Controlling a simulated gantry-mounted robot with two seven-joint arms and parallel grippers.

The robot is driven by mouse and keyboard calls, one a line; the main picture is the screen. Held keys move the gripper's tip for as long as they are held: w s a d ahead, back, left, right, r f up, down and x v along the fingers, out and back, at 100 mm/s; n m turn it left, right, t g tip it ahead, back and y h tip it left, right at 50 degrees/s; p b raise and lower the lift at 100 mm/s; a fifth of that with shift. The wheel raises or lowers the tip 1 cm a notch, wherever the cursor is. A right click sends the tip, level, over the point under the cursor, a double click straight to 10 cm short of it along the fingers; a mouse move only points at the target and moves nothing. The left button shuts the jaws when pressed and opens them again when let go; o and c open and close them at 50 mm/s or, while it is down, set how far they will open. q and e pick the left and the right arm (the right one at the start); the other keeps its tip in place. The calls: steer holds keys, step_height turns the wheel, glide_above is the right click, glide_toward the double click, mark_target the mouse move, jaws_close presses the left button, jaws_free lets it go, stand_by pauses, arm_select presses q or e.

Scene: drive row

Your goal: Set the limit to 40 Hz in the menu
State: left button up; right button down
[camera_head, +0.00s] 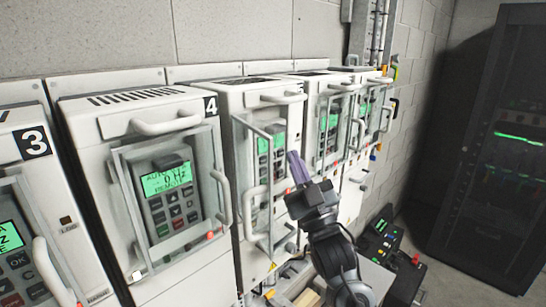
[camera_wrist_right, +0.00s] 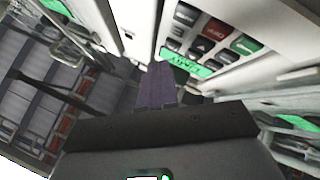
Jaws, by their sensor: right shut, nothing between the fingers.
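The drive marked 4 (camera_head: 75,113) has a keypad (camera_head: 176,213) with a lit green display (camera_head: 166,180) behind a clear framed cover; its text is too small to read fully, though "Hz" shows. The drive right of it has a similar keypad (camera_head: 271,165) with a green display. My right gripper (camera_head: 297,168), with purple fingers, is shut and empty in front of the drives right of drive 4. In the right wrist view its fingers (camera_wrist_right: 157,82) point toward a keypad (camera_wrist_right: 205,40) with a green display (camera_wrist_right: 190,64), apparently without touching. My left gripper is not in view.
Drive 3 (camera_head: 32,142) stands at the left, with several more drives along the wall to the right. Handles (camera_head: 163,124) and framed covers stick out from the fronts. A dark rack (camera_head: 490,150) stands at the right. A box with coloured buttons (camera_head: 383,240) is low at the right.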

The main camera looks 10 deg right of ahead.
steer(key=s+d, duration=0.1)
steer(key=s, duration=0.1)
steer(key=s+d, duration=0.1)
steer(key=s, duration=0.1)
steer(key=shift+s+d, duration=0.1)
steer(key=shift+d, duration=0.25)
stand_by(2.2)
stand_by(0.7)
stand_by(0.7)
